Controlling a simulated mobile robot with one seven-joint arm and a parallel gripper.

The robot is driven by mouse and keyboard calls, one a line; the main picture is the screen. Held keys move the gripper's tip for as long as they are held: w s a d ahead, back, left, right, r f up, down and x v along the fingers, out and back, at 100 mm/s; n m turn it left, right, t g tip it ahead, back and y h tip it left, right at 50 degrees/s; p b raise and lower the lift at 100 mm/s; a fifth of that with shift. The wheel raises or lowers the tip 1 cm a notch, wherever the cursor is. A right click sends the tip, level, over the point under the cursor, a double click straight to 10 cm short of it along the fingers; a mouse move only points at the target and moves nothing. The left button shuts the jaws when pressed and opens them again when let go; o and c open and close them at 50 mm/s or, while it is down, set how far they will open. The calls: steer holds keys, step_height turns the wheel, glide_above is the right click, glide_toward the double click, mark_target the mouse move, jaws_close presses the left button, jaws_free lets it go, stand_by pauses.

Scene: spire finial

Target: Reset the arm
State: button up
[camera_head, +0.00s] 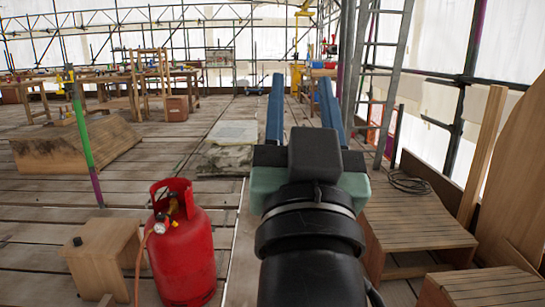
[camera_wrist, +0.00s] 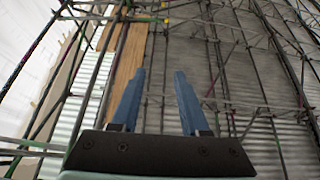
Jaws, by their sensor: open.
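My gripper (camera_head: 301,105) is in the middle of the head view, reaching forward over the plank floor. Its two blue fingers are spread apart with nothing between them. In the wrist view, my gripper (camera_wrist: 160,80) also shows open and empty, with scaffold poles and sheeting beyond the fingers. My black wrist and the green gripper body fill the lower middle of the head view and hide the floor behind them.
A red gas cylinder (camera_head: 182,250) stands left of my arm, beside a small wooden stool (camera_head: 103,255). A wooden platform (camera_head: 415,222) and a ladder (camera_head: 394,80) are on the right. Workbenches (camera_head: 105,77) stand at the back left. Open floor (camera_head: 160,165) lies left of centre.

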steer(key=s+a+r+n+t+p, duration=0.2)
steer(key=s+a+r+t, duration=0.1)
steer(key=s+r, duration=0.7)
step_height(320, 180, up, 37)
steer(key=w+p, duration=0.1)
steer(key=p, duration=3.6)
steer(key=shift+f+m+y, duration=0.15)
steer(key=shift+m+y, duration=0.15)
steer(key=shift+y, duration=0.1)
steer(key=shift+w, duration=0.1)
steer(key=shift+o, duration=0.4)
